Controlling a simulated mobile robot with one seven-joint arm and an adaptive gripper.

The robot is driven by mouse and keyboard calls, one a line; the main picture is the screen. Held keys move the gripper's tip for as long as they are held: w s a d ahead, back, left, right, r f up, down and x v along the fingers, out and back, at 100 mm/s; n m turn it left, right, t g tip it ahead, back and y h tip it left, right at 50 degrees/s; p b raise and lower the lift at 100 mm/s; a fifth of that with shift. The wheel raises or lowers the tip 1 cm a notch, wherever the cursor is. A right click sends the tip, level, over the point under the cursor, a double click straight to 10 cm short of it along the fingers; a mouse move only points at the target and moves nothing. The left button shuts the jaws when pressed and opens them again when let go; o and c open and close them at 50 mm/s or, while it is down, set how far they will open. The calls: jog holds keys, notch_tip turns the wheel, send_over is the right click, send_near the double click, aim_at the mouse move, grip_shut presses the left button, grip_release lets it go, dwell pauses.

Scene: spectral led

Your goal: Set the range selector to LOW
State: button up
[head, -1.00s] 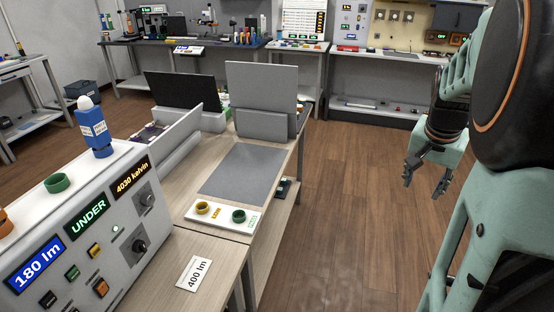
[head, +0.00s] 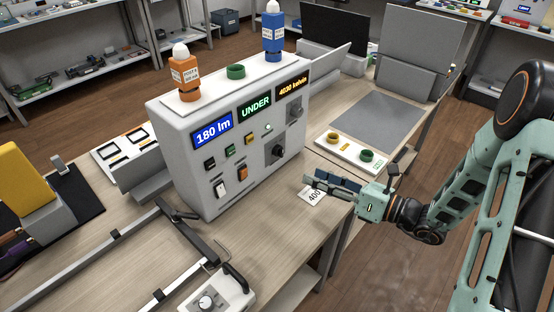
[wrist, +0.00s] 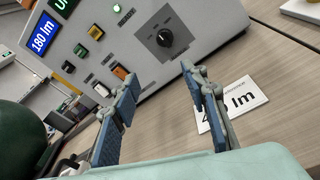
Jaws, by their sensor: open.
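A light grey instrument box (head: 190,185) stands on the wooden bench, its front panel facing my gripper. A black rotary knob on a dark square plate (head: 277,151) is low on the panel's right side. The same kind of knob shows in the wrist view (wrist: 165,38), its small markings too blurred to read. My gripper (head: 312,182) is open and empty, above the bench in front of the panel. Its fingers in the wrist view (wrist: 158,78) stay apart from the knob.
Displays (head: 254,107) read 180 lm, UNDER and 4030 kelvin. Several small buttons and a white rocker switch (head: 219,189) are left of the knob. A 400 lm card (head: 311,197) lies under my gripper. A white tray with rings (head: 350,151) is behind it.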

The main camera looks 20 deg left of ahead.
aim_at(279, 151)
jog(key=m+t, duration=0.1)
jog(key=w+a+m+t, duration=0.1)
jog(key=shift+w+a+m, duration=0.1)
jog(key=shift+w+m, duration=0.05)
jog(key=shift+m, duration=0.25)
jog(key=x, duration=1)
jog(key=shift+w+a+r, duration=0.2)
jog(key=shift+a+r, duration=0.05)
jog(key=shift+r, duration=0.05)
jog(key=shift+c, duration=0.5)
grip_shut()
